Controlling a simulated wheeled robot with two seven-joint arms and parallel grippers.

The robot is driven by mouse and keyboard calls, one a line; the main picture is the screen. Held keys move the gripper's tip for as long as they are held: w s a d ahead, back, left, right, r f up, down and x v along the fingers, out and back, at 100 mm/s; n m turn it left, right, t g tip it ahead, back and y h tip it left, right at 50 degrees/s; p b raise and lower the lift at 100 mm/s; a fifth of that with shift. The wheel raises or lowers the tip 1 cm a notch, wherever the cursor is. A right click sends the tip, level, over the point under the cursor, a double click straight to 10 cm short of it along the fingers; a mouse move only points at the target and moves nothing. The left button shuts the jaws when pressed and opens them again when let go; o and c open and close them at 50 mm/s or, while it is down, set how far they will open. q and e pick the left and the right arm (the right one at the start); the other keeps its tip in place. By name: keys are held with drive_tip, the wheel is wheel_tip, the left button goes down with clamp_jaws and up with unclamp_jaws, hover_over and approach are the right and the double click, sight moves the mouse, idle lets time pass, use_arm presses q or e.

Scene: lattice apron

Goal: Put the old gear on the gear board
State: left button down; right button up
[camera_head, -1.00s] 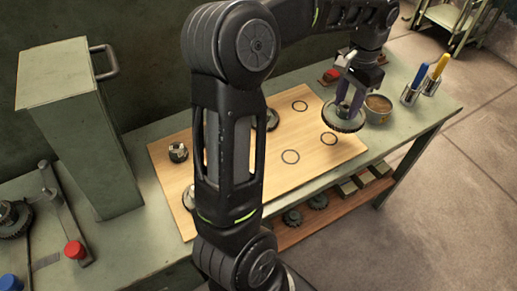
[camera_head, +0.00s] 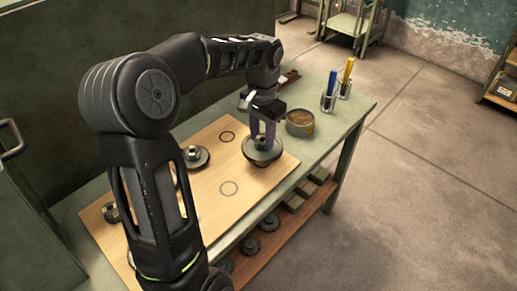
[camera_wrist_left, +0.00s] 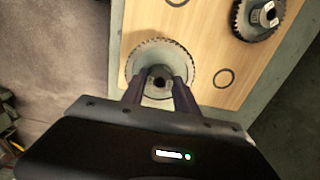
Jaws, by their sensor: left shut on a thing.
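My left gripper (camera_head: 264,137) is shut on a toothed gear (camera_head: 262,153), gripping its raised hub from above. The gear is at the right end of the wooden gear board (camera_head: 215,205), over or on the board; I cannot tell whether it touches. In the left wrist view the gear (camera_wrist_left: 143,62) sits between the two fingers (camera_wrist_left: 160,83), near the board's edge. Another gear (camera_head: 195,157) rests on the board further left; it also shows in the left wrist view (camera_wrist_left: 257,20). My right gripper is not in view.
Two ring marks on the board are bare, one at the back (camera_head: 227,136) and one in front (camera_head: 229,188). A round tin (camera_head: 299,122) stands right of the gear, with cups of blue (camera_head: 331,84) and yellow (camera_head: 347,72) handled tools beyond. Dark gears lie on the lower shelf (camera_head: 250,247).

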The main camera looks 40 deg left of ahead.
sight(262, 149)
use_arm(q)
drive_tip(key=shift+f, duration=0.45)
drive_tip(key=shift+f, duration=1.85)
drive_tip(key=shift+f, duration=0.15)
drive_tip(key=c, duration=0.9)
unclamp_jaws()
drive_tip(key=shift+f, duration=0.1)
drive_tip(key=shift+c, duration=0.2)
wheel_tip(262, 149, up, 12)
drive_tip(key=shift+r, duration=0.2)
